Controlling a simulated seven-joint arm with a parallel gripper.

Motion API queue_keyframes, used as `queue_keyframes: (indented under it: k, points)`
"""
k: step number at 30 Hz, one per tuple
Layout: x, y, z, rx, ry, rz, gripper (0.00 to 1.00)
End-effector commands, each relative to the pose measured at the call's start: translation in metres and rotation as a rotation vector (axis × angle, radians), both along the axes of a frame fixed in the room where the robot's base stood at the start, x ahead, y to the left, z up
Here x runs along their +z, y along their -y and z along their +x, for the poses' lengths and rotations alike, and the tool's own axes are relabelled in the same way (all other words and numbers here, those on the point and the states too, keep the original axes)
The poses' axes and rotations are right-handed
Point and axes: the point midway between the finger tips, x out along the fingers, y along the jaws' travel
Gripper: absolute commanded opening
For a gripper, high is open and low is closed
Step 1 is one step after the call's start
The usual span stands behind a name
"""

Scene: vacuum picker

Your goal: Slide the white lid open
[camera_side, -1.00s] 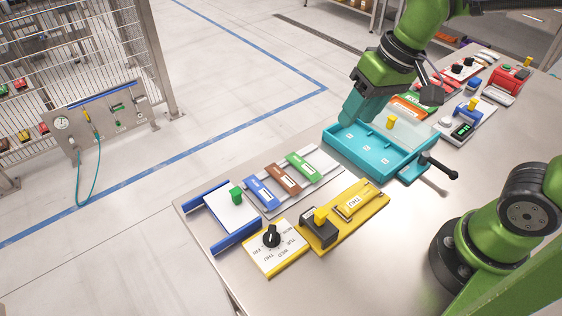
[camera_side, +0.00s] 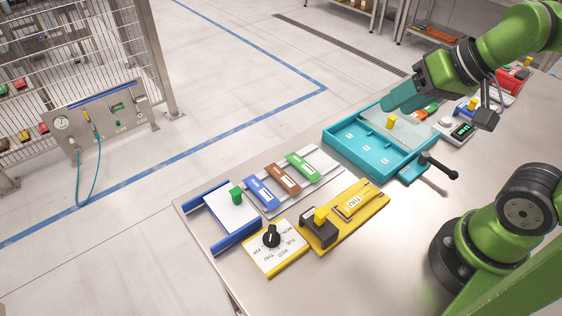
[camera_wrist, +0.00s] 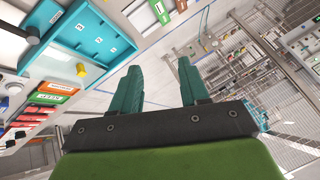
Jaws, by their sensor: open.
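A white lid (camera_side: 226,214) with a green knob (camera_side: 236,195) lies between two blue rails (camera_side: 236,238) at the front left of the table in the side view. My gripper (camera_side: 387,103) is far from it, raised above the back right part of the teal box (camera_side: 343,149). In the wrist view my gripper (camera_wrist: 158,66) shows two teal fingers spread apart, with nothing between them. The white lid cannot be made out in the wrist view.
The teal box has a pale see-through cover (camera_side: 409,132) with a yellow knob (camera_side: 391,122) and a black-handled lever (camera_side: 440,167). Coloured label sliders (camera_side: 284,180), a dial panel (camera_side: 277,249) and a yellow panel (camera_side: 355,217) stand near the white lid.

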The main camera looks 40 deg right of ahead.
Motion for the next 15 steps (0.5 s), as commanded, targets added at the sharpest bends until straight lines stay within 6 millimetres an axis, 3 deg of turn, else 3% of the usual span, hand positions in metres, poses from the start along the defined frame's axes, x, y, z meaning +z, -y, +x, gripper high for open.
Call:
queue_keyframes:
  k: [4, 8, 15]
  points:
    - [-0.013, -0.019, 0.012, 0.08, -0.084, -0.009, 0.45]
    - [-0.011, -0.049, 0.042, 0.185, -0.173, -0.04, 0.45]
    - [-0.017, -0.125, 0.102, 0.345, -0.349, -0.125, 0.45]
